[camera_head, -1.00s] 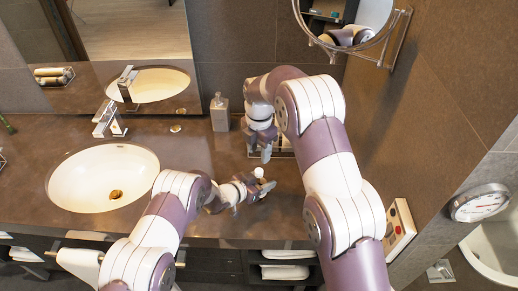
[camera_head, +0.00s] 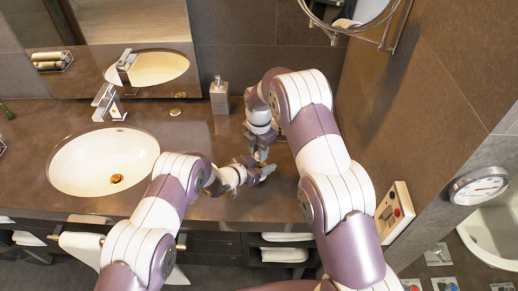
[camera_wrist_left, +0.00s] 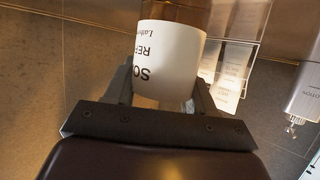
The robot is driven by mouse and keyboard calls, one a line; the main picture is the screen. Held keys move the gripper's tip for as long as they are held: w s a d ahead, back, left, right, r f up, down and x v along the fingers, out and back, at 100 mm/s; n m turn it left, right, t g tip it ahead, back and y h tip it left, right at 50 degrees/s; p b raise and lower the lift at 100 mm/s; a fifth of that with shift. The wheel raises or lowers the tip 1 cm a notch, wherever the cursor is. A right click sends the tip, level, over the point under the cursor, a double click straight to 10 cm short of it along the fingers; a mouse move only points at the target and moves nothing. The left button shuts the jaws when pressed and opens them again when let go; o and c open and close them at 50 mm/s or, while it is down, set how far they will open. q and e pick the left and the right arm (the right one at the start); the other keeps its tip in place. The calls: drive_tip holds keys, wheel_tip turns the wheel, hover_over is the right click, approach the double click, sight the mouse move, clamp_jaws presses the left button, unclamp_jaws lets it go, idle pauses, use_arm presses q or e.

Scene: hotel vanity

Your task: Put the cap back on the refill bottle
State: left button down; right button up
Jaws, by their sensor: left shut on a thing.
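The refill bottle shows in the left wrist view as an amber body with a white label (camera_wrist_left: 178,58), its lettering upside down in the picture. My left gripper (camera_wrist_left: 164,92) is shut on it, one finger at each side. In the head view my left gripper (camera_head: 258,172) is low over the right part of the counter, and the bottle is mostly hidden there by my grippers. My right gripper (camera_head: 261,155) points down directly at the left gripper. Its fingers are too small and overlapped to tell whether they are open. I cannot make out the cap.
A grey pump dispenser (camera_head: 219,97) stands at the back of the counter. The sink (camera_head: 104,162) and faucet (camera_head: 108,102) are on the left. A wire rack with printed packets (camera_wrist_left: 238,62) is behind the bottle. The right wall is close to my right arm.

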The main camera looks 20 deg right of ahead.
clamp_jaws()
drive_tip(key=shift+m, duration=1.6)
drive_tip(key=o, duration=0.6)
unclamp_jaws()
drive_tip(key=shift+o, duration=0.2)
drive_tip(key=shift+r, duration=2.25)
drive_tip(key=shift+c, duration=0.5)
